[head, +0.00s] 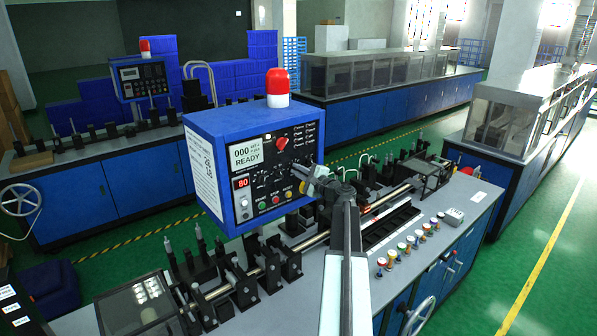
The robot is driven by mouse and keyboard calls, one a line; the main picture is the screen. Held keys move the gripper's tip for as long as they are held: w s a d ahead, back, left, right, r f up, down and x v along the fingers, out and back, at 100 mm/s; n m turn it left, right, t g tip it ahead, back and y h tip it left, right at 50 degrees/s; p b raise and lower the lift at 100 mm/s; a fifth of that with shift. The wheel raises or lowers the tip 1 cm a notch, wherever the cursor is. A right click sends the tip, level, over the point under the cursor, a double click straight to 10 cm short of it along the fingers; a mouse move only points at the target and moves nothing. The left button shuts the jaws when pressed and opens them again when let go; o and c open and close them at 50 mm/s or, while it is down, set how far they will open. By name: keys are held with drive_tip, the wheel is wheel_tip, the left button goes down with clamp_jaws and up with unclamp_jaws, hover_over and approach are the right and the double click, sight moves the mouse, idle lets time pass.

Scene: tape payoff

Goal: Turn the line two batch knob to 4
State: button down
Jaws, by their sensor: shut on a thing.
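A blue control box (228,130) with a red beacon (278,85) on top stands over the near machine bench. Its front panel has a display reading "000" and "READY" (248,155), a red "80" readout (241,183), a red knob (282,143), several small dark knobs and coloured buttons (276,199). My gripper (308,180) reaches to the lower right of this panel and is shut on a small knob there. The gripper hides that knob, so its label and pointer setting cannot be read.
The near bench (300,300) carries black brackets, a long metal shaft (310,241) and a row of coloured knobs (408,245). Another control box (142,78) stands on the bench behind. Green floor lies open at the right.

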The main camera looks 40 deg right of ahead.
drive_tip(key=shift+n, duration=0.9)
drive_tip(key=shift+f, duration=0.1)
drive_tip(key=c, duration=1.5)
unclamp_jaws()
drive_tip(key=s, duration=0.7)
drive_tip(key=shift+s+a, duration=0.4)
drive_tip(key=shift+a, duration=0.05)
drive_tip(key=shift+f, duration=0.1)
